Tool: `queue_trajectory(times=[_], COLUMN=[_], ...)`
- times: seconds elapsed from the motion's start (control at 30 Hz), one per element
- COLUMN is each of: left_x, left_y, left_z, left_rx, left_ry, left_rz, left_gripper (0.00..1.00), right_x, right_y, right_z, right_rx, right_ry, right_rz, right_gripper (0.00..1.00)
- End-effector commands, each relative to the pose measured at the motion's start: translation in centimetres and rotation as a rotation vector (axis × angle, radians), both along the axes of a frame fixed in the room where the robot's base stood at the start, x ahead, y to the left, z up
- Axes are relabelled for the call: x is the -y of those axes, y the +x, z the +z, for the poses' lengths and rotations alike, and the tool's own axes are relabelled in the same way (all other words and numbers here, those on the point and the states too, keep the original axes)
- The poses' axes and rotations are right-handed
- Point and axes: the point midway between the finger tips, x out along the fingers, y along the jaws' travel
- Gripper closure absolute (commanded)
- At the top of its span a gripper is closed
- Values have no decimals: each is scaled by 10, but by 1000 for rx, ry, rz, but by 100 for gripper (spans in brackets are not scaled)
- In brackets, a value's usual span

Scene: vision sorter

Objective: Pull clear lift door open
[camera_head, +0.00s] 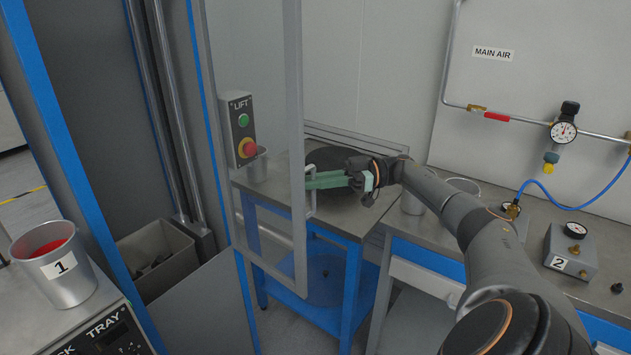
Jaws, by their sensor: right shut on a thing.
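The clear lift door (294,90) has a grey frame and a see-through panel, and it stands upright left of the middle of the head view. Its left side runs along the blue-edged lift post. The table behind shows through the panel. A small grey handle (311,203) sits on the door's right frame bar. My right gripper (318,181) reaches in from the right, with its green fingers shut on this handle. The fingers partly hide the handle. How far the door stands open is hard to tell. My left gripper is out of view.
A LIFT button box (240,128) is by the door's left side. A blue-legged steel table (340,218) stands behind the door. A cup marked 1 (62,285) stands at left, and a grey bin (170,268) is in the lift. A gauge box (571,254) is at right.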

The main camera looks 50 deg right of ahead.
Motion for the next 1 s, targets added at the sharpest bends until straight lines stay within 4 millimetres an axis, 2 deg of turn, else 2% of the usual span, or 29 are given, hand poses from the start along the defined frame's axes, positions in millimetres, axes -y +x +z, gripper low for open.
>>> queue_trajectory(times=[0.47, 0.5, 0.73, 1.0], left_x=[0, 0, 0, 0], left_y=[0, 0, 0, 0], left_z=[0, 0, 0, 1], left_rx=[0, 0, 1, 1], left_ry=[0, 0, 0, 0], left_rz=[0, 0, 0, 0], left_gripper=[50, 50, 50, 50], right_x=[0, 0, 0, 0], right_y=[1, 1, 1, 1], right_z=[-1, -1, 0, 0], right_rx=[-1, -1, 0, 0], right_ry=[1, 1, 0, 0], right_rz=[-4, -4, -2, -1], right_gripper=[100, 81, 55, 55])
